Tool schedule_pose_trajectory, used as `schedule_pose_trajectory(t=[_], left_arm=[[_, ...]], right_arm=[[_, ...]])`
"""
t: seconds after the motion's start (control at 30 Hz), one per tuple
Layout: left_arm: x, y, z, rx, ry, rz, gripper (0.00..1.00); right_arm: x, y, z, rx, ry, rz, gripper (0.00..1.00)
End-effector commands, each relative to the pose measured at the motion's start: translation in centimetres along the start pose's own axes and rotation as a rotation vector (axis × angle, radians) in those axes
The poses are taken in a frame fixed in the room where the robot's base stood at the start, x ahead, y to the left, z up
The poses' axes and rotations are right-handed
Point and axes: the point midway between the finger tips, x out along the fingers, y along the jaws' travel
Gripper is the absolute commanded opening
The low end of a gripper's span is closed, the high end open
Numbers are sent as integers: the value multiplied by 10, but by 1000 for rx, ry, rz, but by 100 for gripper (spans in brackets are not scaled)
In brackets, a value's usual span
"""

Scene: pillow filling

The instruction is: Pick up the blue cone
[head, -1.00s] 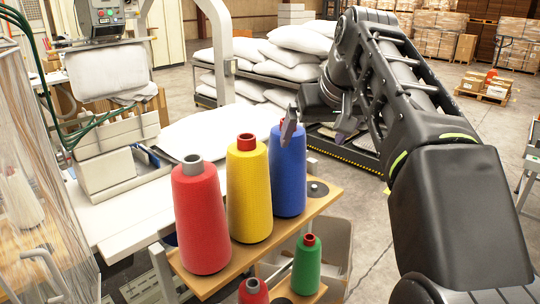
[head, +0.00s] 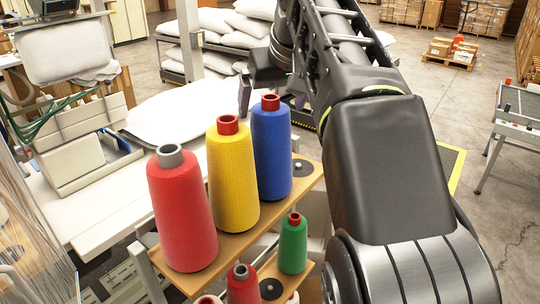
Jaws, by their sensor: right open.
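The blue cone (head: 271,155) stands upright on the wooden shelf, with a red core at its top. It is the rearmost of three large cones, beside the yellow cone (head: 232,178) and the red cone (head: 183,212). My right gripper (head: 262,88) is open and empty, just above and behind the blue cone's top in the head view. The gripper appears apart from the cone. My left gripper is out of view.
A small green cone (head: 293,245) and a small red cone (head: 242,286) stand on a lower shelf. The wooden shelf (head: 303,181) has a bare peg at right. A white table (head: 110,212) lies left. White pillows (head: 212,60) are stacked behind. Open floor lies at right.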

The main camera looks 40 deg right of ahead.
Motion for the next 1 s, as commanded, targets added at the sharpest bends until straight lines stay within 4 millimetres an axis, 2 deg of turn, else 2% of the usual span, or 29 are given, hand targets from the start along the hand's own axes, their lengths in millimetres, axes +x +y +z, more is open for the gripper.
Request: schedule_pose_trajectory(t=[0.07, 0.4, 0.73, 1.0], left_arm=[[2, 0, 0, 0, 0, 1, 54], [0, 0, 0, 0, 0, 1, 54], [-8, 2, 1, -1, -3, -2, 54], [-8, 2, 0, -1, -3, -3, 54]], right_arm=[[6, 1, 1, 2, -1, 1, 95], [8, 0, 0, 1, 0, 1, 95], [51, 0, 0, 2, -3, 2, 95], [58, -1, 0, 0, 1, 0, 95]])
